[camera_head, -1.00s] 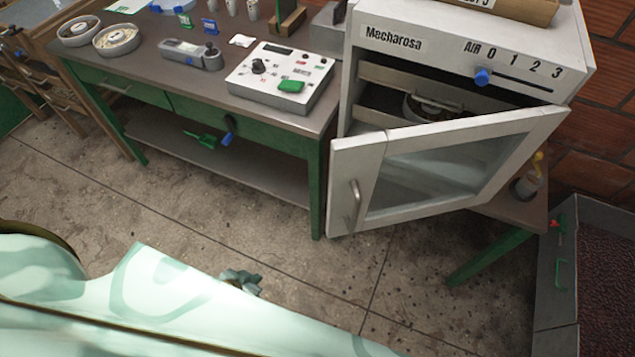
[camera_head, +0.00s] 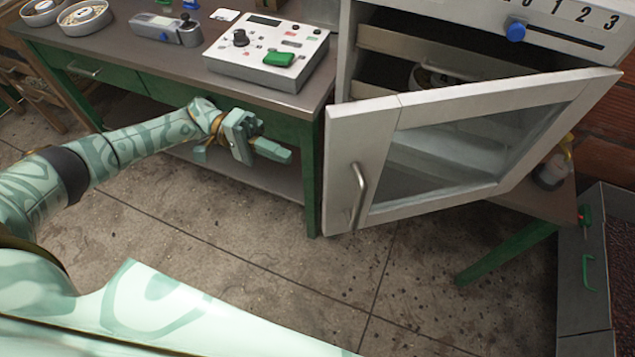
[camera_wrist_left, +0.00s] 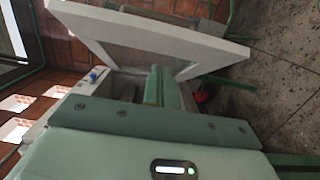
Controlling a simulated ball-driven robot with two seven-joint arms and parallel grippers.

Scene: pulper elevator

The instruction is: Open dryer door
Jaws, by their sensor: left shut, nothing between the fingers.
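The dryer (camera_head: 440,22) is a pale cabinet with a blue slider knob. Its glass-paned door (camera_head: 450,150) stands ajar, swung out toward me, with a metal handle (camera_head: 358,190) at its left edge. The dark interior with a round tray shows above the door. My left gripper (camera_head: 282,154) is shut and empty, left of the door and apart from the handle, in front of the bench. In the left wrist view the door (camera_wrist_left: 150,38) is ahead of the fingers (camera_wrist_left: 163,88). My right gripper is not in view.
A bench (camera_head: 170,72) with a control box (camera_head: 266,55) and round dishes stands left of the dryer. A bottle (camera_head: 553,168) stands behind the door at right. A grey bin (camera_head: 580,280) is at the right edge. The floor below the door is open.

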